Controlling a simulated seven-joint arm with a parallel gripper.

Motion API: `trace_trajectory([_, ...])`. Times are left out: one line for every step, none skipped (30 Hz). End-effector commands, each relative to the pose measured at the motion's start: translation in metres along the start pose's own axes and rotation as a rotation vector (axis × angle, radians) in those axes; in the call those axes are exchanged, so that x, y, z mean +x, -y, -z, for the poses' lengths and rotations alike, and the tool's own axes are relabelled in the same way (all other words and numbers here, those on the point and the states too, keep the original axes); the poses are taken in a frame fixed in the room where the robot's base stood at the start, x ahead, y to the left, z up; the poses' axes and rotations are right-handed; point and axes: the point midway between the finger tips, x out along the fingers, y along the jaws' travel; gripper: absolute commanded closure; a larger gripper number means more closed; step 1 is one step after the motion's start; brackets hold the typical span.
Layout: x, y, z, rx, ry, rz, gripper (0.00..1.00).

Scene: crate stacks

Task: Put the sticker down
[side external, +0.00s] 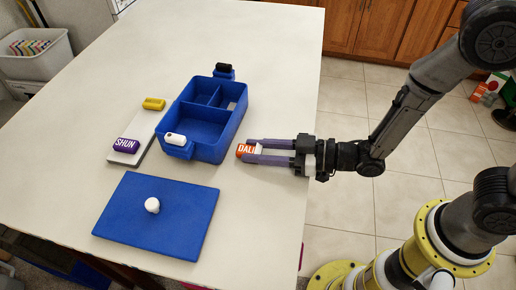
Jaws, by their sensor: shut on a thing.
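The sticker is an orange and white block with the letters "DALI" (244,150), at the right side of the table, just right of the blue crate. My gripper (250,151) reaches in from the right with its two purple fingers around the sticker. It is shut on the sticker, and the fingers cover part of it. I cannot tell whether the sticker touches the table or is held a little above it.
The blue crate (200,152) has compartments, with a white piece (176,139) and a black piece (224,67) at its ends. A blue lid (120,215) bears a white knob (152,205). A pale board (148,127) holds a purple "SHUN" block (127,145) and a yellow block (154,104). The table's right edge is close.

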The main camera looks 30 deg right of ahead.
Motion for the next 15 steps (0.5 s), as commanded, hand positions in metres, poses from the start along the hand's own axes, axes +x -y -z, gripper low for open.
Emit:
trace_trajectory([-0.0001,-0.0001,0.0003,0.0,0.0,0.0,1.0])
trace_trajectory([-0.0001,-0.0001,0.0003,0.0,0.0,0.0,1.0])
trace_trajectory([-0.0001,-0.0001,0.0001,0.0,0.0,0.0,1.0])
trace_trajectory([-0.0001,-0.0001,-0.0004,0.0,0.001,0.0,1.0])
trace_trajectory([0.0001,0.0,-0.0012,0.0,0.001,0.0,1.0])
trace_trajectory([0.0002,0.0,-0.0025,0.0,0.001,0.0,1.0])
trace_trajectory([0.0004,-0.0001,-0.0034,0.0,0.001,0.0,1.0])
trace_trajectory([0.0004,0.0,-0.0042,0.0,0.002,0.0,1.0])
trace_trajectory([0.0004,-0.0001,-0.0035,0.0,0.001,0.0,0.57])
trace_trajectory([0.0004,-0.0001,-0.0035,0.0,0.001,0.0,0.52])
trace_trajectory([0.0003,-0.0001,-0.0034,0.0,0.001,0.0,0.46])
trace_trajectory([0.0003,-0.0001,-0.0034,0.0,0.001,0.0,0.39])
trace_trajectory([0.0003,-0.0001,-0.0034,0.0,0.001,0.0,0.34])
trace_trajectory([0.0003,0.0,-0.0034,0.0,0.001,0.0,0.34])
trace_trajectory([0.0003,0.0,-0.0033,0.0,0.001,0.0,0.34])
